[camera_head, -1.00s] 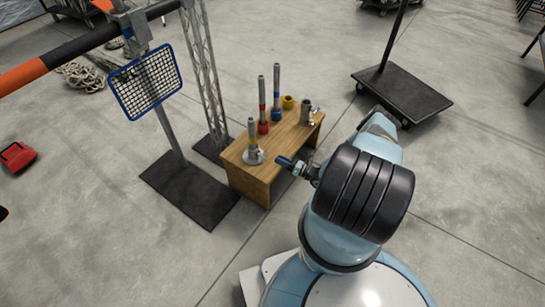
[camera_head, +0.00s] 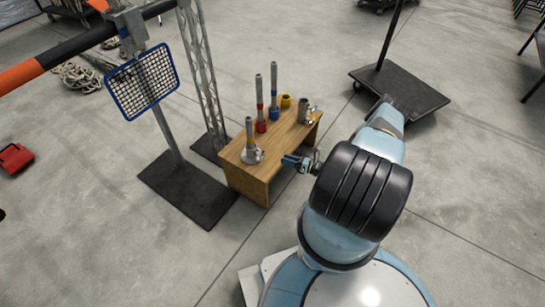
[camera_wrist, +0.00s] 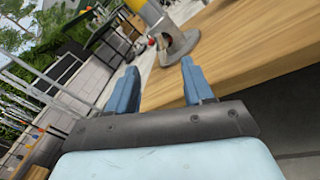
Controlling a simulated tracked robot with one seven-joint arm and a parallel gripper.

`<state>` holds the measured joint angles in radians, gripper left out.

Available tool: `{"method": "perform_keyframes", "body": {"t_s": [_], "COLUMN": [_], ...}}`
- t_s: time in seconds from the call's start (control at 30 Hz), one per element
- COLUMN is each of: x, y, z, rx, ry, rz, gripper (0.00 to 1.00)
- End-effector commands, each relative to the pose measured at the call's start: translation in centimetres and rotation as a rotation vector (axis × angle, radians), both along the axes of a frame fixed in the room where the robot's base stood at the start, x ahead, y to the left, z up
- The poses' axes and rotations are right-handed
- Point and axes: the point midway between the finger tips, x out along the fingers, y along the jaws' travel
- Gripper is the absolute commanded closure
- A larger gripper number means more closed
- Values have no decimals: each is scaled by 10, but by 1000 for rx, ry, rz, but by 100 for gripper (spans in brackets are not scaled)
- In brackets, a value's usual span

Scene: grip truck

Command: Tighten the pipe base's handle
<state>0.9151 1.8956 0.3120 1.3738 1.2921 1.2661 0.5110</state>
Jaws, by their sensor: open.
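The pipe base (camera_head: 252,154) is a grey metal foot at the near left end of the wooden table, with an upright pipe (camera_head: 250,130) with a yellow band in it. In the wrist view the pipe base (camera_wrist: 178,45) stands on the table top, ahead of my fingers. A small dark and reddish part, perhaps the handle (camera_wrist: 164,47), shows on its side; its details are too small to tell. My gripper (camera_head: 290,161) is by the table's near edge, to the right of the pipe base and apart from it. In the wrist view my gripper (camera_wrist: 160,85) has its two blue fingers apart, with nothing between them.
A black plate stand (camera_head: 185,192) is left of the table. Open floor lies in front.

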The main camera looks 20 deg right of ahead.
Motion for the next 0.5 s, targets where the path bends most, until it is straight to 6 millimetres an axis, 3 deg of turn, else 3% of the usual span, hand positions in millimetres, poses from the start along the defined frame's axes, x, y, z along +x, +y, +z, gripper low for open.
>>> {"method": "perform_keyframes", "body": {"t_s": [0.23, 0.5], "x": [17, 22], "y": [-7, -13], "z": [31, 45], "rx": [-185, -293], "ry": [127, 197], "rz": [139, 195], "gripper": [49, 49]}}
